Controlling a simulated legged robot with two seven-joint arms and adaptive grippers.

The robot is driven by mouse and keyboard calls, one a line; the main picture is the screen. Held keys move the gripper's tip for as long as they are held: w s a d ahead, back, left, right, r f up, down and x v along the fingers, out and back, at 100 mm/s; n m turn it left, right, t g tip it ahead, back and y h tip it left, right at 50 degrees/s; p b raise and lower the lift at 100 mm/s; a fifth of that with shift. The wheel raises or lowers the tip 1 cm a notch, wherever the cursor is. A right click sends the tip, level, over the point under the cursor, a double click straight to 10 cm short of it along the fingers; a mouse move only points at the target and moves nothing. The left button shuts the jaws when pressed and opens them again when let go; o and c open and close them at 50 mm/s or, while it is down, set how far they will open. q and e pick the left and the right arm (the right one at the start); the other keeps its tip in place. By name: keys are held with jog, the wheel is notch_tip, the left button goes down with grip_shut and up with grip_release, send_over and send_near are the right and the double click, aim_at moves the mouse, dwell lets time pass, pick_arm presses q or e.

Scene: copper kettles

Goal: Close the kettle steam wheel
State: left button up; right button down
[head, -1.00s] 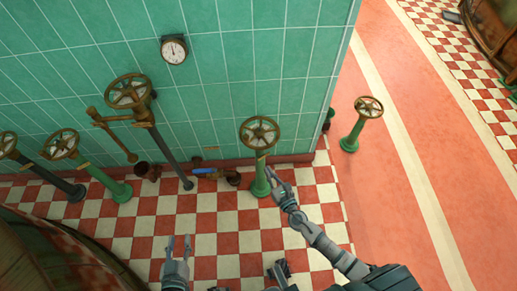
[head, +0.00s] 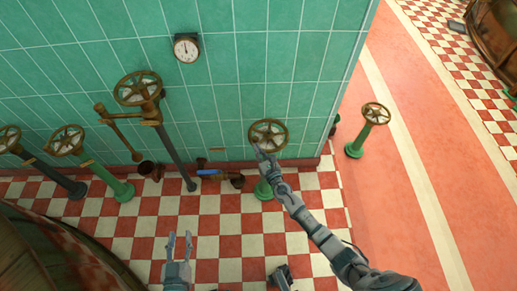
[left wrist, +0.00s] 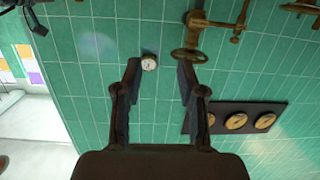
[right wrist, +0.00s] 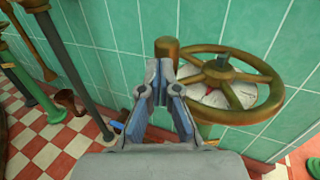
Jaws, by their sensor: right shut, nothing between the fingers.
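A bronze handwheel (head: 282,126) with spokes tops a green pedestal (head: 264,189) by the tiled wall's right end. My right gripper (head: 260,151) is shut and empty at this wheel's near left edge. In the right wrist view the wheel (right wrist: 272,98) lies just right of the shut fingertips (right wrist: 160,66); I cannot tell whether they touch it. My left gripper (head: 179,237) is open and empty, low over the floor in the head view and well away from this wheel. The left wrist view shows its spread fingers (left wrist: 159,67). Which wheel is the kettle's steam wheel is not marked.
Other handwheels stand along the wall: a tall one (head: 137,88), a green-stemmed one (head: 66,140) and one at far left (head: 8,138). Another green pedestal wheel (head: 376,113) stands on the red floor. A gauge (head: 187,47) hangs on the wall. A blue-handled pipe valve (head: 209,172) sits low.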

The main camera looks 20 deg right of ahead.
pick_arm(q)
notch_tip(320, 180, up, 7)
jog(key=d+t+h+b, duration=0.1)
jog(key=t+b, duration=0.2)
jog(key=t, duration=0.2)
jog(key=shift+d+f, duration=0.15)
jog(key=shift+d, duration=0.2)
pick_arm(e)
jog(key=w+a+m+g+h, duration=0.1)
jog(key=w+a+m+h, duration=0.1)
jog(key=w+m+h, duration=0.4)
jog(key=w+h, duration=0.2)
jog(key=h, duration=0.1)
jog(key=shift+a, duration=0.4)
pick_arm(q)
jog(key=shift+w+a, duration=0.1)
jog(key=shift+w, duration=0.05)
pick_arm(e)
jog(key=shift+w, duration=0.1)
